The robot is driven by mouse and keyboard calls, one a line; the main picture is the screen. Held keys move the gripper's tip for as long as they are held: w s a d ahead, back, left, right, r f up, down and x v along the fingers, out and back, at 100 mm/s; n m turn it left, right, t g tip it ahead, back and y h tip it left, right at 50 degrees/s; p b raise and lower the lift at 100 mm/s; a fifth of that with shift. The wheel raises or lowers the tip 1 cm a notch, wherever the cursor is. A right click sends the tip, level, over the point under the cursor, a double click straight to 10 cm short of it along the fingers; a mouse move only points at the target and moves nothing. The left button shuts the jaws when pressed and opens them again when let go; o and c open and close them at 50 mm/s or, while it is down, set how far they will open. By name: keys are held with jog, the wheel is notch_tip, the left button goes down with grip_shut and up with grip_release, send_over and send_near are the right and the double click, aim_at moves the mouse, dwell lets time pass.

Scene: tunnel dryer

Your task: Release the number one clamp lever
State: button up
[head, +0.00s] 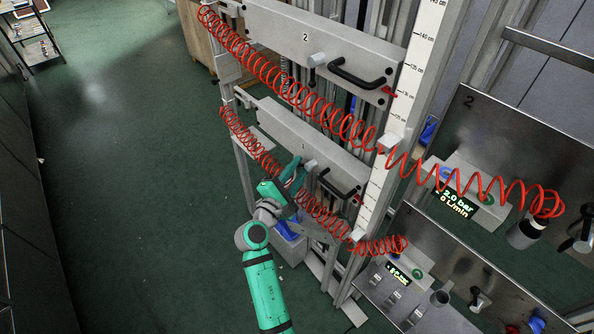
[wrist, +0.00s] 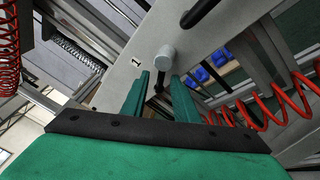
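The lower panel (head: 275,125) carries a number 1. The number one clamp lever (head: 309,165) shows on it as a short grey round knob, just right of my gripper (head: 296,170). In the wrist view the knob (wrist: 165,55) stands out from the panel, right of the number 1 (wrist: 136,62). My gripper (wrist: 159,77) points at the panel with its two green fingers apart, their tips just below the knob. A small dark part shows between the fingers. I cannot tell whether either finger touches the lever.
A black handle (head: 338,186) sits right of the lever. Red coiled hoses (head: 262,152) run across the panel front close to my arm. An upper panel (head: 290,30) marked 2 has a similar lever (head: 316,60). Control boxes (head: 430,255) stand at right. Floor at left is clear.

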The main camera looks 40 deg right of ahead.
jog(key=shift+w, duration=0.1)
grip_shut()
jog(key=shift+m, duration=0.6)
jog(key=m, duration=0.1)
jog(key=m+h, duration=0.1)
jog(key=m, duration=0.1)
jog(key=r+m, duration=0.1)
jog(key=shift+w+a+h, duration=0.2)
jog(key=shift+w+h, duration=0.15)
jog(key=shift+h, duration=0.05)
jog(key=shift+r+m+h, duration=0.2)
jog(key=shift+m+h, duration=0.1)
jog(key=shift+m, duration=0.3)
